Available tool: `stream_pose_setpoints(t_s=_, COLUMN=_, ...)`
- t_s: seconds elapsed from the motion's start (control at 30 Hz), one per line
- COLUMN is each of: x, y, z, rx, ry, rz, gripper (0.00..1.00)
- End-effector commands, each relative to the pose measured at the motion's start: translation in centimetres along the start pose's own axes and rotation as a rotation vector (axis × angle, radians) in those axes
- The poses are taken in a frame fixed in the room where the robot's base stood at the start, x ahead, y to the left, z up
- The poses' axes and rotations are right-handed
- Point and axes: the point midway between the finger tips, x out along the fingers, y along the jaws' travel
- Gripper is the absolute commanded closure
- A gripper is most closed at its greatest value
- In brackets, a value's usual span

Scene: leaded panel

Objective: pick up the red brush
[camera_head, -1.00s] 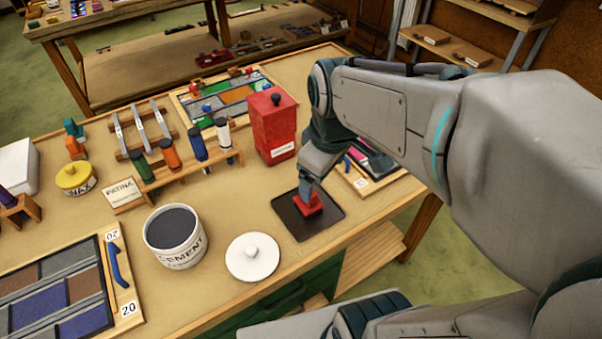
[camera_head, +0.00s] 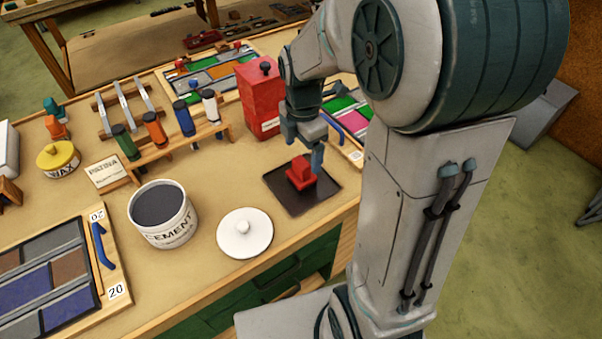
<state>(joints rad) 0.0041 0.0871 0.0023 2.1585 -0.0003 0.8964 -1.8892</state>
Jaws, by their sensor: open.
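The red brush (camera_head: 301,173) sits on a dark square tray (camera_head: 283,196) near the front edge of the workbench. It looks like a red block with a raised red top. My gripper (camera_head: 311,160) is just above and to the right of the brush, pointing down. It is open, and the brush still rests on the tray. Part of the fingers is hidden by the wrist, and I cannot tell whether a finger touches the brush.
A red canister (camera_head: 259,100) stands behind the tray. A white lid (camera_head: 245,233) and a cement tub (camera_head: 162,213) are to the left. A rack (camera_head: 172,154) holds several coloured tools. A leaded panel (camera_head: 345,120) lies behind my gripper. Bare bench shows between lid and rack.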

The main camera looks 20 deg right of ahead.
Motion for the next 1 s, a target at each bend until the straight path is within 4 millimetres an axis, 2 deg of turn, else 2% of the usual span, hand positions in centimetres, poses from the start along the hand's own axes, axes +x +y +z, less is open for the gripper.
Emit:
stream_pose_setpoints(t_s=0.03, x=1.1, y=-0.1, z=-0.1, rx=0.000, ry=0.002, rz=-0.006, gripper=0.16)
stream_pose_setpoints(t_s=0.13, x=2.8, y=-0.1, z=-0.1, rx=0.001, ry=0.002, rz=-0.005, gripper=0.16)
stream_pose_setpoints(t_s=0.47, x=5.2, y=0.1, z=0.0, rx=0.001, ry=0.001, rz=-0.003, gripper=0.16)
stream_pose_setpoints(t_s=0.7, x=8.4, y=0.4, z=0.0, rx=0.002, ry=0.002, rz=-0.004, gripper=0.16)
stream_pose_setpoints(t_s=0.83, x=9.3, y=0.5, z=0.0, rx=0.002, ry=0.001, rz=-0.002, gripper=0.16)
stream_pose_setpoints(t_s=1.0, x=9.4, y=0.5, z=0.0, rx=0.002, ry=0.000, rz=0.000, gripper=0.16)
